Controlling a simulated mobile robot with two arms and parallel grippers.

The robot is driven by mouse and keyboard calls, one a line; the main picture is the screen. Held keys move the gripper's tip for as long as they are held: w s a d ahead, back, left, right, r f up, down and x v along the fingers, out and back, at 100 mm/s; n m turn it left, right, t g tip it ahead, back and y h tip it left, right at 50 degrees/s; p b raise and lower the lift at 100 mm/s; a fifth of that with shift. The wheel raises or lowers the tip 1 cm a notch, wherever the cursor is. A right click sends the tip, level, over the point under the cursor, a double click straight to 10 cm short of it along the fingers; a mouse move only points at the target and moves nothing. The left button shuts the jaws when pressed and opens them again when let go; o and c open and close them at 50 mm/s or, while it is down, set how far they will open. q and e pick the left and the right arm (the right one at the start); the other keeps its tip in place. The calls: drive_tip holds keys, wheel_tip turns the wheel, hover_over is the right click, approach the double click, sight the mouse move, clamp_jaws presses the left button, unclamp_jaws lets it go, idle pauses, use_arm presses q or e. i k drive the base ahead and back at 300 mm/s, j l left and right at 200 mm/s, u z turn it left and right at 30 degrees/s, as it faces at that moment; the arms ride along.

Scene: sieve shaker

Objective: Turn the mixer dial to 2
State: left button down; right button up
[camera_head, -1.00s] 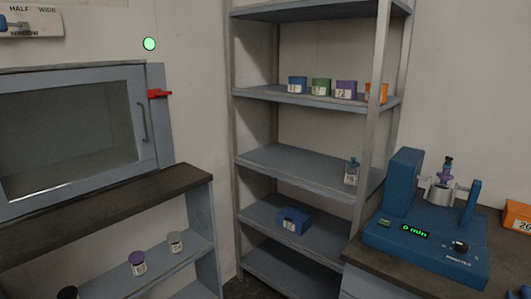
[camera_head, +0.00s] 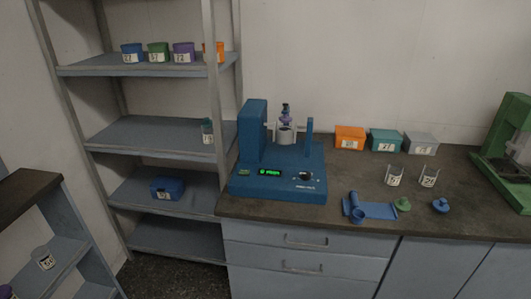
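The blue mixer (camera_head: 280,155) stands at the left end of the dark counter, with a grey cup on it and a small purple-topped piece above the cup. Its dial (camera_head: 305,175) is a dark round knob at the right of the front panel. A green-lit display (camera_head: 270,173) sits left of the dial; its text is too small to read now, though it read "0 min" earlier. Neither of my grippers shows in the head view.
Orange (camera_head: 349,138), teal (camera_head: 385,141) and grey (camera_head: 420,143) boxes stand right of the mixer. A blue holder (camera_head: 372,210), a green lid (camera_head: 403,204) and a blue lid (camera_head: 441,206) lie nearer the front. Metal shelves (camera_head: 150,133) stand left.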

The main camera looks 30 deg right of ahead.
sight(306, 175)
drive_tip(key=z, duration=1.3)
drive_tip(key=u, duration=0.15)
